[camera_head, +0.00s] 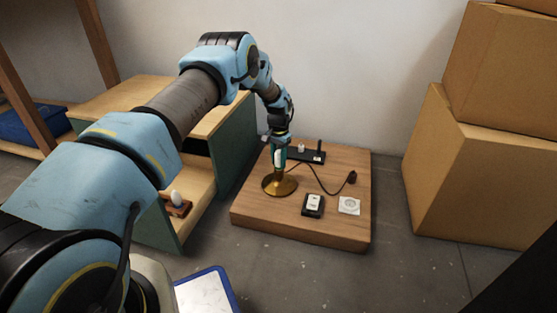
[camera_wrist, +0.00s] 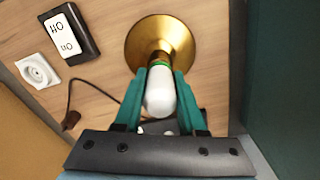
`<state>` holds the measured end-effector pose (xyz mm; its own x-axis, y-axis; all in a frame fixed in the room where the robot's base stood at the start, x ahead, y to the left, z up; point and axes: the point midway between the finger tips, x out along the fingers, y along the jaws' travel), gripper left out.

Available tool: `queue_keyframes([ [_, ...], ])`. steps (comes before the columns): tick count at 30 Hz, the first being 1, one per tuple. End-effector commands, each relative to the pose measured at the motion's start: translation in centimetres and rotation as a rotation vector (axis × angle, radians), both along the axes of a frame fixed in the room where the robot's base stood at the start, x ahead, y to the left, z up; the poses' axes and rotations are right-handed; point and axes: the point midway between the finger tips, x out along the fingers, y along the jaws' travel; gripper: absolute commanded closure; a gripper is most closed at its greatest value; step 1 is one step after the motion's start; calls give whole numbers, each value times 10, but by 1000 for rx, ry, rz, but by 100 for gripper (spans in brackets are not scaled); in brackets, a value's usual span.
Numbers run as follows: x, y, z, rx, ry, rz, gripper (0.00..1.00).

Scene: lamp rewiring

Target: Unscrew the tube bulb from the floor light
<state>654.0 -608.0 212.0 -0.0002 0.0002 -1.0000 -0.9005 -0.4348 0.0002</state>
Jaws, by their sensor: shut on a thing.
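The floor light (camera_head: 280,184) has a round brass base and stands on a low wooden platform. Its brass base (camera_wrist: 178,32) also shows in the wrist view. The white tube bulb (camera_wrist: 160,94) stands upright in the light's socket, with a green band at its lower end. My gripper (camera_wrist: 160,72) points down over the light, and its two teal fingers are shut on the bulb from both sides. In the head view the bulb (camera_head: 280,158) shows partly between the fingers. The bulb's seat in the socket is too small to judge.
A green-sided cabinet (camera_head: 225,150) stands close on the left, cardboard boxes (camera_head: 475,170) on the right.

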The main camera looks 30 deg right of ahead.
Motion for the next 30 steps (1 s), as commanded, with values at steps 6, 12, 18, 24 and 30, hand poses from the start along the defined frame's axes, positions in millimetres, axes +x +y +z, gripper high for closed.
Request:
queue_keyframes([
  [6,-1,-1,0,-1,0,196,100],
  [12,-1,-1,0,-1,0,203,100],
  [18,-1,-1,1,1,-2,289,100],
  [24,-1,-2,1,0,-1,613,100],
  [30,-1,-1,2,-1,-1,722,100],
])
